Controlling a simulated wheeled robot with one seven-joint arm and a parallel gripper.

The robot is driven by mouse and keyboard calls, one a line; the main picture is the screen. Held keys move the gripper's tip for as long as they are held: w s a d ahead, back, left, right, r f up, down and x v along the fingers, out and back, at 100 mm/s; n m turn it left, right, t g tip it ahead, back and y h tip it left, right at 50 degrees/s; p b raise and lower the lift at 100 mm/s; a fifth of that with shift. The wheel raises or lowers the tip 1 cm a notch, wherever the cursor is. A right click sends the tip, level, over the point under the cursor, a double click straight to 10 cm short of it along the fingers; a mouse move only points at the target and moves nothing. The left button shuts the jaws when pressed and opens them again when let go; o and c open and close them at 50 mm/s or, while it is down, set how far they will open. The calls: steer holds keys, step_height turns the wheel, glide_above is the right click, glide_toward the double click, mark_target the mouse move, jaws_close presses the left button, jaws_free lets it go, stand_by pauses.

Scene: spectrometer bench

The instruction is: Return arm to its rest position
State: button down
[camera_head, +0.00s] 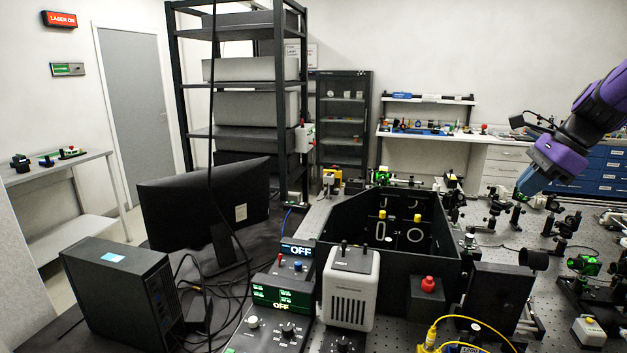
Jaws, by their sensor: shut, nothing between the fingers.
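My arm, purple and black, reaches in from the right edge of the head camera view. My gripper (531,181) is at its lower left end, with blue fingers pointing down and to the left. The fingers look closed together and hold nothing that I can see. The gripper hangs above the optics on the right part of the bench, apart from the black open-topped enclosure (345,243). I cannot tell its exact height over the small mounts behind and below it.
Optics mounts (563,228) crowd the bench under my arm. A red button box (427,290) and a white instrument (350,288) stand in front. A monitor (205,205) and computer tower (120,290) are at left. A black rack (245,65) stands behind. The air around my arm looks clear.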

steer(key=s+a+n+t+h, duration=0.1)
steer(key=s+a+n, duration=0.3)
steer(key=s+n, duration=0.3)
steer(key=s+a+r+n+h, duration=0.1)
steer(key=s+a+n+h, duration=0.1)
steer(key=s+a+n, duration=0.2)
steer(key=s+a+n+t+h, duration=0.1)
steer(key=s+a+n+h, duration=0.1)
steer(key=s+a+n, duration=0.3)
steer(key=s+n, duration=0.4)
steer(key=s, duration=0.4)
steer(key=shift+s+r+n+t, duration=0.3)
steer(key=shift+s+r+n, duration=0.05)
steer(key=shift+r+n, duration=0.05)
